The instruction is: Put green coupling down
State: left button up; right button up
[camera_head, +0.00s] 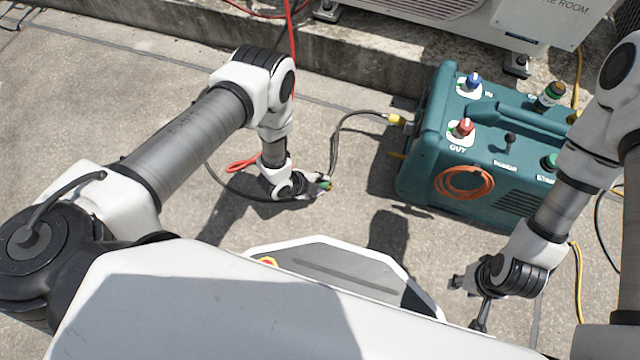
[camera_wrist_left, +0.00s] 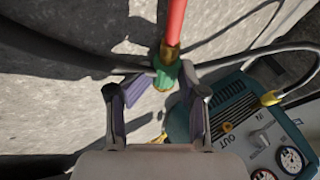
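The green coupling (camera_head: 325,186) is at the tip of my left gripper (camera_head: 321,189) in the head view, left of the teal machine. In the left wrist view the coupling (camera_wrist_left: 165,76) sits between the fingertips of my left gripper (camera_wrist_left: 166,84), and both finger pads appear to touch it. A red hose with a brass ferrule (camera_wrist_left: 170,52) runs up from it. A dark hose (camera_wrist_left: 235,62) passes beside or behind it; which is unclear. My right gripper (camera_head: 467,301) has its fingers apart, empty, low at the right.
The teal machine (camera_head: 430,172) stands on the concrete (camera_head: 345,225), with an orange coil (camera_head: 464,183) on its side, knobs on top and a hose at its yellow fitting (camera_head: 396,120). A ledge with a white outdoor unit (camera_head: 545,25) lies behind. Concrete around the left gripper is mostly clear.

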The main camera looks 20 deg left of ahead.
pick_arm(q)
jog(key=shift+r, duration=0.1)
jog(key=shift+r+p, duration=0.4)
jog(key=shift+p, duration=0.05)
jog(key=p+v, duration=0.6)
jog(key=v, duration=0.6)
jog(key=shift+r, duration=0.2)
jog(key=shift+s+d, duration=0.1)
jog(key=s+a+r+n+g+y, duration=0.3)
jog(key=s+r+n, duration=0.4)
jog(key=n, duration=0.3)
jog(key=s+a+r+n+g+y, duration=0.2)
jog(key=s+a+r+n, duration=0.2)
jog(key=s+r+n, duration=0.5)
notch_tip(320, 180, up, 35)
jog(key=w+n+p, duration=0.1)
jog(key=p, duration=3.7)
jog(key=shift+w+d+r, duration=0.2)
jog(key=shift+w, duration=0.05)
